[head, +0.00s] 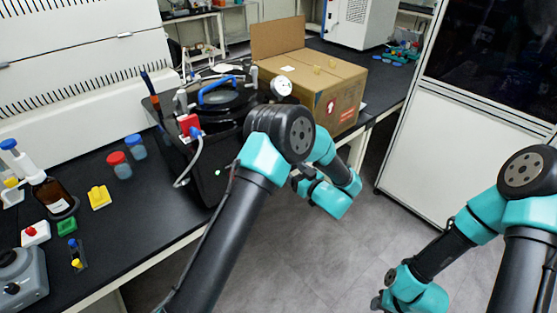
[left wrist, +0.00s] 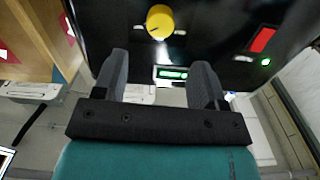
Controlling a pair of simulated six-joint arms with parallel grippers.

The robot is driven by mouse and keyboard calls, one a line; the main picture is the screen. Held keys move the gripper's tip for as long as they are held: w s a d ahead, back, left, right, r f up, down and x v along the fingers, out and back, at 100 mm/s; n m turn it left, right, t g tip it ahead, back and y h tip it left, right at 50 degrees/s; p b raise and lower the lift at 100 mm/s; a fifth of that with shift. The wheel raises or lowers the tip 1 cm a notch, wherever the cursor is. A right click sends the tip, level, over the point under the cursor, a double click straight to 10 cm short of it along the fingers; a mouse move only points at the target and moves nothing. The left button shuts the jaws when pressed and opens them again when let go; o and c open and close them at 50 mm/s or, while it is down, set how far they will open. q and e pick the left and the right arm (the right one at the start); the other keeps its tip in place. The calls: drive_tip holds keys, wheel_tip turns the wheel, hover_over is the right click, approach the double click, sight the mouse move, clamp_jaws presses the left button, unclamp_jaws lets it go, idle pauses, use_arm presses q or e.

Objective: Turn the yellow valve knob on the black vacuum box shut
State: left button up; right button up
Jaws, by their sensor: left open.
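The black vacuum box (head: 207,185) stands on the dark bench in the head view, left of my left arm's elbow. Its front panel (left wrist: 215,25) fills the top of the left wrist view. The yellow valve knob (left wrist: 160,21) is on that panel, with a dark mark on its face. My left gripper (left wrist: 160,68) is open and empty. Its two fingers point toward the panel, one to each side below the knob, apart from it. In the head view the knob is not visible and my arm partly covers the box. Only part of my right gripper (head: 377,302) shows, low at right.
The panel also has a green display (left wrist: 172,73), a red switch (left wrist: 263,39) and a green light (left wrist: 265,61). An open cardboard box (head: 310,85) stands behind the black box. Bottles and small coloured items lie on the bench at left. The floor is clear.

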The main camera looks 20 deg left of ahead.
use_arm(q)
drive_tip(key=x, duration=0.8)
drive_tip(key=shift+w+a, duration=0.25)
drive_tip(key=shift+a, duration=0.05)
drive_tip(key=c, duration=0.9)
